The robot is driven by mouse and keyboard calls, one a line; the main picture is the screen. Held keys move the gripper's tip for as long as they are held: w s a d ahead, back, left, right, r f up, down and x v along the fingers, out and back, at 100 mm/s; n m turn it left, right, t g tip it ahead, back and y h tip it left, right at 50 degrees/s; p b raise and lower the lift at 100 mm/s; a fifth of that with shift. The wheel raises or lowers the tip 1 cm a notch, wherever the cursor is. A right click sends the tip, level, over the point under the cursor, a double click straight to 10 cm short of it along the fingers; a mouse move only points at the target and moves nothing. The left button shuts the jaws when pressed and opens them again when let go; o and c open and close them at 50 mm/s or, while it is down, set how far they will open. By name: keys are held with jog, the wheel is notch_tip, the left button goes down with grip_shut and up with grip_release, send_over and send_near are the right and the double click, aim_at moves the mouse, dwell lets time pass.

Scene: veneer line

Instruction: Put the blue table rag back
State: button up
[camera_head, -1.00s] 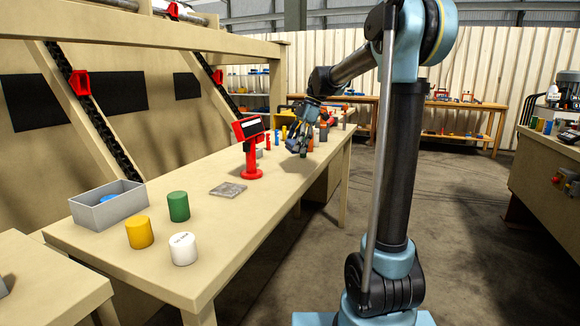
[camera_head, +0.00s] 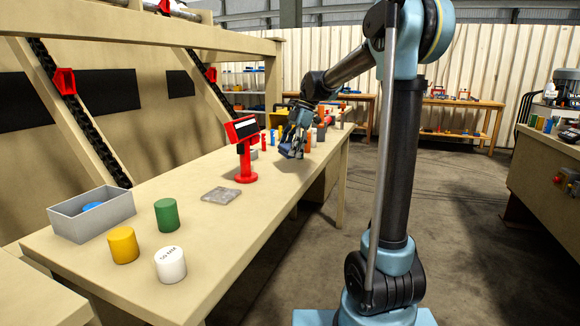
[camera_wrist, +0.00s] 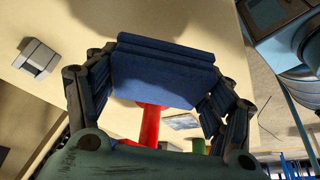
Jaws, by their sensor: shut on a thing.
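My gripper (camera_head: 290,146) is shut on the blue table rag (camera_wrist: 165,75). In the wrist view the rag is a folded, thick dark-blue pad held between the fingers. In the head view the rag (camera_head: 287,152) shows as a small dark-blue patch under the fingers, above the right part of the long table (camera_head: 225,235), just right of the red stand. A grey open box (camera_head: 120,208) stands at the table's left end, with something blue (camera_head: 91,206) inside, mostly hidden by its walls.
A red stand (camera_head: 244,165) with a tilted screen rises near my gripper. A grey slab (camera_head: 221,196) lies nearby. Green (camera_head: 167,214), yellow (camera_head: 123,245) and white (camera_head: 171,265) cylinders stand near the box. Several small items crowd the far end. The front middle of the table is clear.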

aim_at(288, 171)
jog(key=shift+f, duration=2.65)
jog(key=shift+s+f, duration=0.1)
jog(key=shift+f, duration=0.5)
jog(key=o, duration=1.2)
jog(key=shift+f, duration=0.1)
jog(key=shift+r, duration=0.4)
jog(key=v, duration=1.7)
jog(key=shift+r, duration=0.3)
